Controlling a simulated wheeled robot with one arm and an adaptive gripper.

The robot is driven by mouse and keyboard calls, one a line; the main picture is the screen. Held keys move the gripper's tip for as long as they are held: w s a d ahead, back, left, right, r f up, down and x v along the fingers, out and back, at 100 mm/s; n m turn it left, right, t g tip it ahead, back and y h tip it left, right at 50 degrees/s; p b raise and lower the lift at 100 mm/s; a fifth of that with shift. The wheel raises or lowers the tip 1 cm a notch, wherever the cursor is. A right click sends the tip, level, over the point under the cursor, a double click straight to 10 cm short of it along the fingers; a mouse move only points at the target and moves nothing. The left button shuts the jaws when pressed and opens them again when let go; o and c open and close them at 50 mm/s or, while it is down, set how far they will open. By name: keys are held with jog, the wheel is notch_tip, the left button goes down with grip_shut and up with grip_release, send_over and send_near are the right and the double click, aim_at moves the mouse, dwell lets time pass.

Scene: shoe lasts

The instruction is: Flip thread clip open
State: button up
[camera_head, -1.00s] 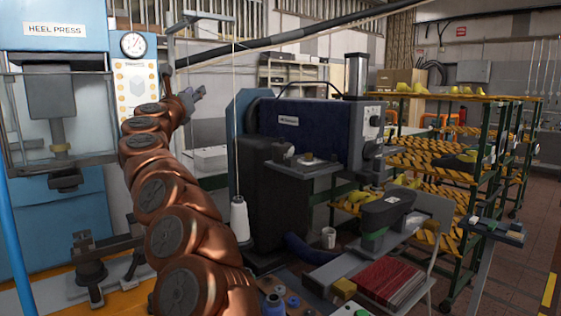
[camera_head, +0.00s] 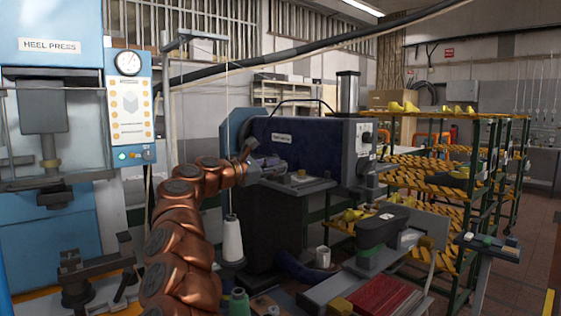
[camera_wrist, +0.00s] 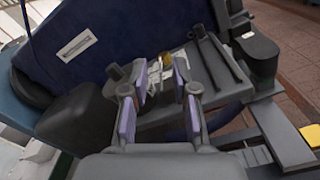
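My gripper (camera_wrist: 160,72) is open and empty in the wrist view, its two purple-padded fingers apart. It points at the work table of the dark blue machine (camera_wrist: 85,38). A small brass-coloured part (camera_wrist: 166,58) and some pale metal pieces lie beyond the fingertips; I cannot tell whether the fingers touch anything. In the head view my gripper (camera_head: 262,160) is small at the front left of the blue machine (camera_head: 310,138). A white thread cone (camera_head: 232,240) stands below, with thread running up from it. I cannot make out the thread clip for certain.
The heel press (camera_head: 48,115) with its gauge panel stands at left. A thread stand pole rises close beside my arm. A yellow-striped rack (camera_head: 440,160) holds shoe lasts at right. A bench (camera_head: 345,285) with a red block is in front. Open floor lies at far right.

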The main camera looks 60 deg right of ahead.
jog(key=shift+p+x, duration=0.3)
jog(key=shift+x, duration=0.8)
grip_shut()
